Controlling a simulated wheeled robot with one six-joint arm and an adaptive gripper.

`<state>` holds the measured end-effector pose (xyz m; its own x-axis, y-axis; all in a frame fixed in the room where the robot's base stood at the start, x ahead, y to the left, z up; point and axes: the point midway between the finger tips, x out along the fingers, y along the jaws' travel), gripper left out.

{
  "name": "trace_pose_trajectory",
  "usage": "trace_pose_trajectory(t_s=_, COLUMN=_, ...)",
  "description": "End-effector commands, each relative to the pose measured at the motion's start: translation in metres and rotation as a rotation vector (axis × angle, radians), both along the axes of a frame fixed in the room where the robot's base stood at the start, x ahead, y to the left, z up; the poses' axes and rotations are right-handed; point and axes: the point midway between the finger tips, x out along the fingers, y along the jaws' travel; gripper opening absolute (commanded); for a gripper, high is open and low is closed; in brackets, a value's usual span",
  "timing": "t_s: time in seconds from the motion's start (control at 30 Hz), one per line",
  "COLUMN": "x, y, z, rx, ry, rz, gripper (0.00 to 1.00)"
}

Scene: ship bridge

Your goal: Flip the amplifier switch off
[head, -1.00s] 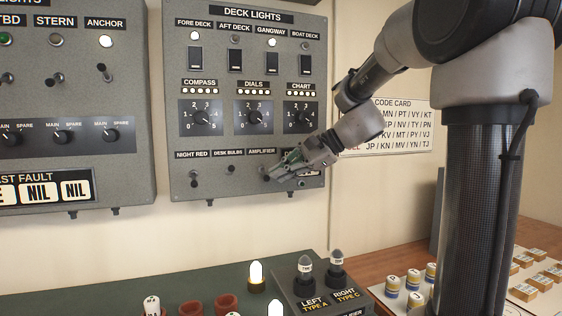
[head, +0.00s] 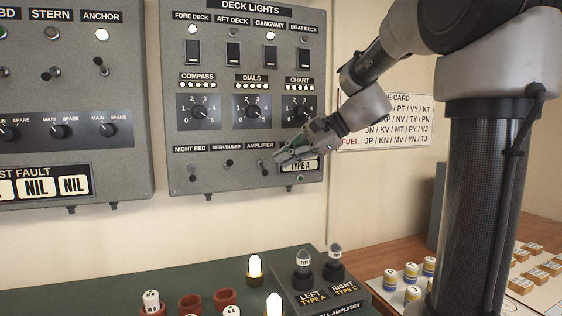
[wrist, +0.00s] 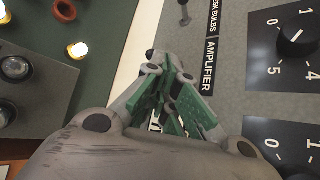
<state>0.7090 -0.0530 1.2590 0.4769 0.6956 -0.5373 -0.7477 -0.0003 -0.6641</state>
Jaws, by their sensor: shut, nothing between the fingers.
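The amplifier switch (head: 265,168) is a small toggle under the AMPLIFIER label (head: 260,145), low on the grey deck lights panel (head: 240,188). Its lever is too small for me to tell its position surely. My gripper (head: 279,157) is shut and empty, just right of the switch in the head view, with its fingertips close to it. I cannot tell whether they touch it. In the wrist view my gripper (wrist: 164,62) covers the place of the amplifier switch. The AMPLIFIER label (wrist: 209,65) shows beside the fingers.
The desk bulbs switch (head: 228,164) and night red switch (head: 193,175) stand left of the amplifier switch. Dials (head: 252,113) sit above. A TYPE A plate (head: 300,166) is partly behind my gripper. Below is a green desk with lit bulbs (head: 255,267) and a lamp box (head: 322,296).

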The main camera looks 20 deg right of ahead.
Motion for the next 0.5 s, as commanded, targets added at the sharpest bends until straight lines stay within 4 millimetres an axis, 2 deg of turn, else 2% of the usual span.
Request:
trace_pose_trajectory(t_s=0.3, x=-0.032, y=-0.048, z=0.036, rx=-0.001, ry=-0.002, rz=-0.006, gripper=0.00)
trace_pose_trajectory(t_s=0.5, x=-0.045, y=-0.067, z=0.051, rx=-0.001, ry=0.000, rz=-0.003, gripper=0.00)
